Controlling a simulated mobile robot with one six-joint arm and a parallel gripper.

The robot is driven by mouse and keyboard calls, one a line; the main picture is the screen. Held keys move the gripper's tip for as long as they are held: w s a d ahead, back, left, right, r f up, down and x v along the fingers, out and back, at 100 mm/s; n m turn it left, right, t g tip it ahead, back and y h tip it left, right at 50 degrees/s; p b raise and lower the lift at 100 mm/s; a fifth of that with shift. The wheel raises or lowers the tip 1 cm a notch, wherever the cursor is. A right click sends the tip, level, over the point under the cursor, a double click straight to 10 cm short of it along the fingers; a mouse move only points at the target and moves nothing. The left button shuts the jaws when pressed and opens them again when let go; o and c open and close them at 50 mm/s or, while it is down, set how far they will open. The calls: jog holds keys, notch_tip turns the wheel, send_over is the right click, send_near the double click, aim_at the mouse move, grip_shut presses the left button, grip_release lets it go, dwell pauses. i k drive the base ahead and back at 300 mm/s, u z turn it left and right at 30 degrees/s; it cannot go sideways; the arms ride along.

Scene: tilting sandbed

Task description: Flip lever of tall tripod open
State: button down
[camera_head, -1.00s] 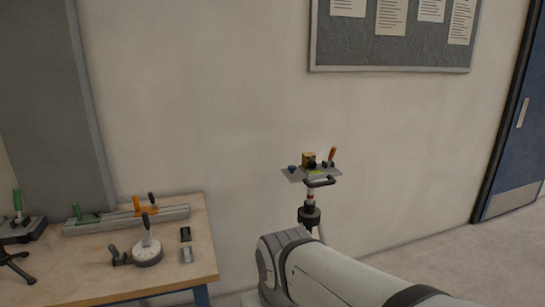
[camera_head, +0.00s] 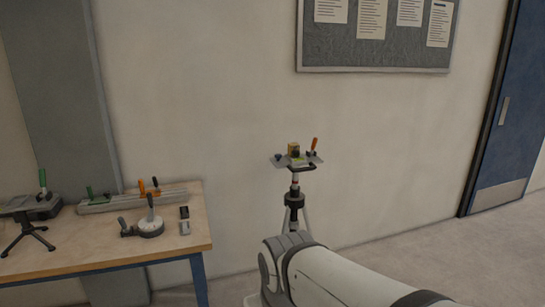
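The tall tripod (camera_head: 294,199) stands against the wall right of the table. A dark bar handle shows under the plate's front edge. The tripod's lower legs are partly hidden behind my arm. My arm reaches in from the bottom right, below the plate. My gripper is not in view.
A wooden table (camera_head: 120,254) at the left holds a grey rail (camera_head: 135,201) with green and orange levers, a round base with a lever (camera_head: 151,226), small blocks and a small black tripod (camera_head: 28,236). A noticeboard (camera_head: 376,45) hangs above. A blue door (camera_head: 510,100) is right; floor is clear.

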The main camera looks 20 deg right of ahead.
aim_at(312, 146)
jog(key=k, duration=0.7)
jog(key=z, duration=0.45)
jog(key=i, duration=0.65)
jog(key=z, duration=0.6)
jog(key=i, duration=1.35)
jog(key=u, duration=0.35)
